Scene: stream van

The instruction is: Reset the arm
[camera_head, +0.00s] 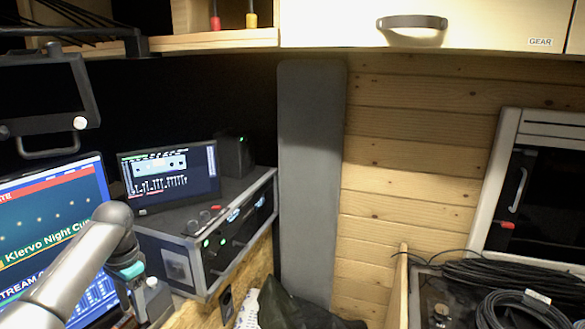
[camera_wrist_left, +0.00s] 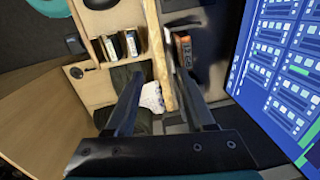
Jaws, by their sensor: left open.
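My left arm (camera_head: 85,255) comes in from the lower left of the head view, in front of a large screen. My left gripper (camera_head: 148,300) hangs at its end, pointing down beside the rack case. In the left wrist view my left gripper (camera_wrist_left: 160,82) shows two dark fingers spread apart, with nothing held between them. Beyond the fingers are a wooden edge and a white crumpled thing (camera_wrist_left: 151,97). My right gripper is in neither view.
A large screen (camera_head: 50,215) stands close behind my left arm. A rack case (camera_head: 205,245) with a small monitor (camera_head: 168,175) on top is to the right. Black cables (camera_head: 515,285) lie at the lower right. A cupboard (camera_head: 440,25) hangs above.

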